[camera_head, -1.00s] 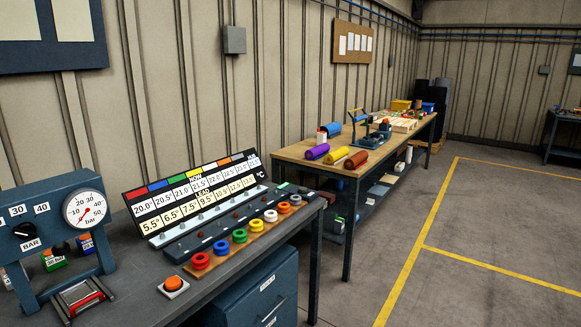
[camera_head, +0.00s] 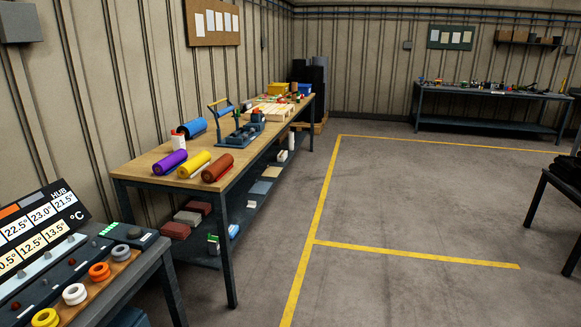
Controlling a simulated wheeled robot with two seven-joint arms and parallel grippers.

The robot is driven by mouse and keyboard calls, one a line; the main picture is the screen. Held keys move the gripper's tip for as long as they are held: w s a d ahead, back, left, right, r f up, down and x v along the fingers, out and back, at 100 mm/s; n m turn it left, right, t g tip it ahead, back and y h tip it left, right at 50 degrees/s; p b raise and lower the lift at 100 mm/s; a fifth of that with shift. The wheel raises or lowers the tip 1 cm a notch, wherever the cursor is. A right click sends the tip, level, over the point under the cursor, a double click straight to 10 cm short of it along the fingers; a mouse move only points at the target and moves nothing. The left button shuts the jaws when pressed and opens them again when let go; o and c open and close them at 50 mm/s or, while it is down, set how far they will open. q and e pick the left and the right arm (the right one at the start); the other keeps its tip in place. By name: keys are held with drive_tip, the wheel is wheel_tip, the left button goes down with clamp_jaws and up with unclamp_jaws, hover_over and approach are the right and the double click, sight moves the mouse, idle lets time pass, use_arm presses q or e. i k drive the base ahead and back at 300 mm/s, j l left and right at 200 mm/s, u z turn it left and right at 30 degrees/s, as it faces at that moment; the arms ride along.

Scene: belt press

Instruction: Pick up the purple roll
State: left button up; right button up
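The purple roll (camera_head: 169,162) lies on the near left part of the wooden-topped table (camera_head: 150,179). A yellow roll (camera_head: 194,164) lies to its right, and a brown-red roll (camera_head: 217,168) lies right of that. Neither of my grippers is in view.
A dark bench with a temperature panel (camera_head: 38,229) and coloured rings (camera_head: 99,271) stands at the near left. A press-like tool (camera_head: 238,128) stands farther along the wooden table. Open floor with yellow lines (camera_head: 315,237) lies right of the table.

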sight(165, 165)
drive_tip(key=i+l, duration=0.1)
drive_tip(key=i, duration=0.35)
drive_tip(key=i+l+u, duration=0.1)
drive_tip(key=i, duration=0.4)
drive_tip(key=i+l, duration=0.1)
drive_tip(key=i, duration=0.35)
drive_tip(key=i+l+u, duration=0.1)
drive_tip(key=i, duration=0.35)
drive_tip(key=i+l+u, duration=0.85)
drive_tip(key=i, duration=0.15)
drive_tip(key=i+l+u, duration=0.4)
